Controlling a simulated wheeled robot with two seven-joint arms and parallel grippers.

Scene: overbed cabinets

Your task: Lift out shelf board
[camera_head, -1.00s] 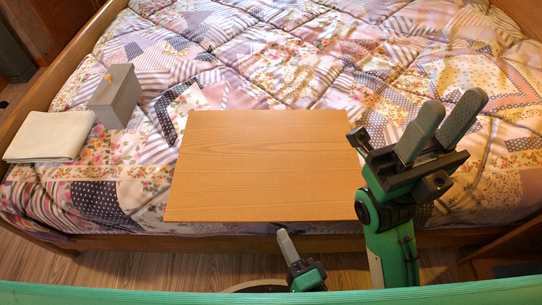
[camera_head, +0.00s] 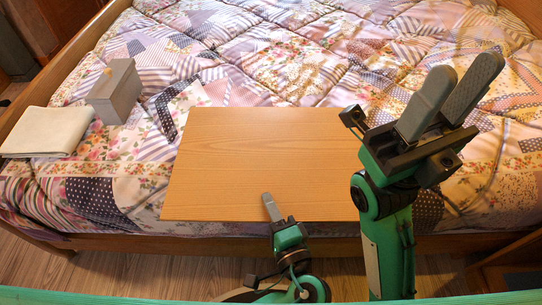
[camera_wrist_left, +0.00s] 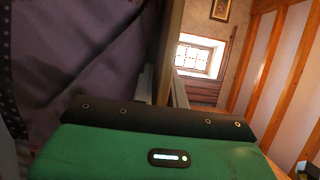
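The shelf board (camera_head: 240,160) is a flat light-wood rectangle at the near edge of the bed, its long side facing me. Whether it rests on the quilt or hangs over it I cannot tell. My left gripper (camera_head: 268,206) is at the board's near edge, left of its right corner. One finger shows over the top face; the other is hidden in the head view. In the left wrist view the fingers (camera_wrist_left: 162,90) stand apart on either side of a thin strip that looks like the board edge-on. My right gripper (camera_head: 452,95) is raised right of the board, empty, fingers parted.
A grey box (camera_head: 115,92) and a folded cream cloth (camera_head: 46,132) lie on the patterned quilt (camera_head: 270,50) to the left. The wooden bed frame (camera_head: 110,241) runs along the near side. The quilt behind the board is clear.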

